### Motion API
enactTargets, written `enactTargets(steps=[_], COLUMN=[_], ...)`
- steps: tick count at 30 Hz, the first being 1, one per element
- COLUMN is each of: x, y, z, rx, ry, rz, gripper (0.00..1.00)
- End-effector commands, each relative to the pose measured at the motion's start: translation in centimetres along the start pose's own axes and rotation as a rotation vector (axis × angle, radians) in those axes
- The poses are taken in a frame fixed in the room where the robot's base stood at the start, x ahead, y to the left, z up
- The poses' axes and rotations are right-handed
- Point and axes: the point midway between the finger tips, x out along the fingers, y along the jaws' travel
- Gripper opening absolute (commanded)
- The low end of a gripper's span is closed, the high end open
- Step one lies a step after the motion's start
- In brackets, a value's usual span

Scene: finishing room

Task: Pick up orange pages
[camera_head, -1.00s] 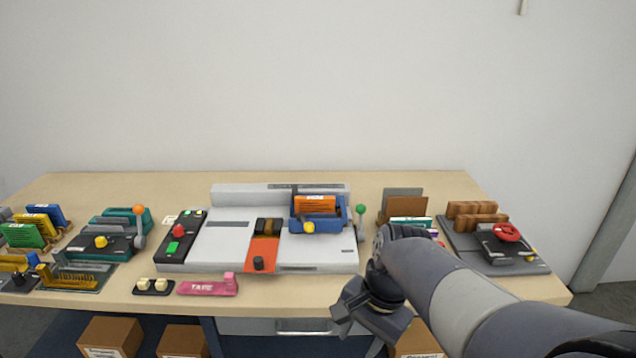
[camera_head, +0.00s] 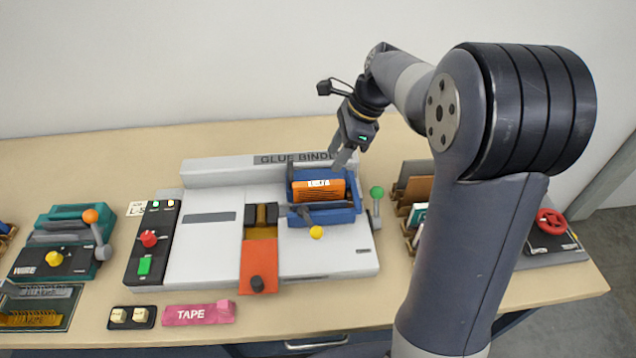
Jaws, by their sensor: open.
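The orange pages (camera_head: 319,191) stand as a block with a white label in the blue clamp (camera_head: 325,216) on the right part of the glue binder (camera_head: 208,245). My gripper (camera_head: 343,160) is above and just behind the pages, pointing down, near the back edge of the blue clamp. Its jaws are open and nothing is between them. I cannot tell the exact gap between the fingertips and the clamp.
A lever with a green knob (camera_head: 377,192) stands right of the clamp, and a yellow knob (camera_head: 316,232) is in front. The teal wire machine (camera_head: 62,245) is at left. Pink tape (camera_head: 199,313) lies in front. A brown rack (camera_head: 412,190) is partly hidden behind my arm.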

Motion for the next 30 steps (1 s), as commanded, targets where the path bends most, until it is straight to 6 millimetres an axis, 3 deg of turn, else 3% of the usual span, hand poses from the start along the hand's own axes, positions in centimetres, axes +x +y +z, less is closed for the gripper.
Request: enactTargets(steps=[4, 11, 21, 30], x=[2.6, 4.5, 9.0, 9.3], y=[0.1, 0.1, 0.4, 0.4], z=[0.1, 0.0, 0.0, -0.1], rx=[-0.002, -0.003, -0.003, -0.004], ry=[0.000, 0.000, 0.000, 0.001], rz=[0.004, 0.002, 0.004, 0.000], gripper=[0.42, 0.42, 0.42, 0.42])
